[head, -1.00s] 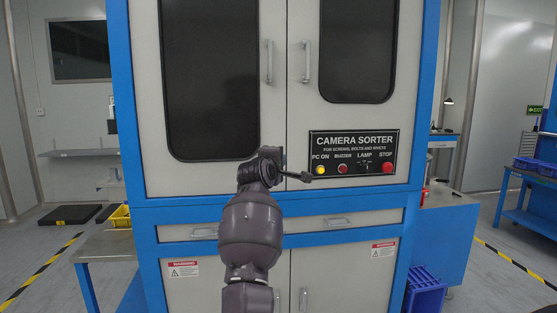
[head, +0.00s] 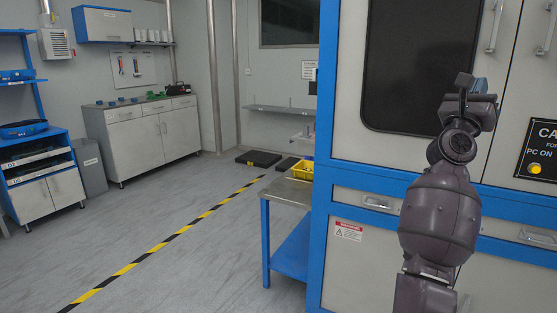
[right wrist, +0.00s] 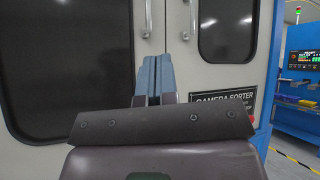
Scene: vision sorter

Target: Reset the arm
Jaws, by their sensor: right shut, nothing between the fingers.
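My right arm stands raised in front of the blue and grey camera sorter cabinet (head: 390,165) in the head view. My right gripper (head: 466,82) is at its top, beside the dark door window. In the right wrist view the gripper (right wrist: 155,75) is shut, its two fingers together with nothing between them. It points at the cabinet doors, below the handles. The sorter's label panel (right wrist: 222,103) is partly hidden behind the gripper there. In the head view a yellow button (head: 535,169) shows at the right edge. My left gripper is not in view.
A metal table (head: 286,192) with a yellow bin (head: 302,170) stands left of the cabinet. Grey floor with a yellow and black stripe (head: 170,238) is open at the left. A workbench (head: 145,125) and a shelf unit (head: 40,165) stand farther back.

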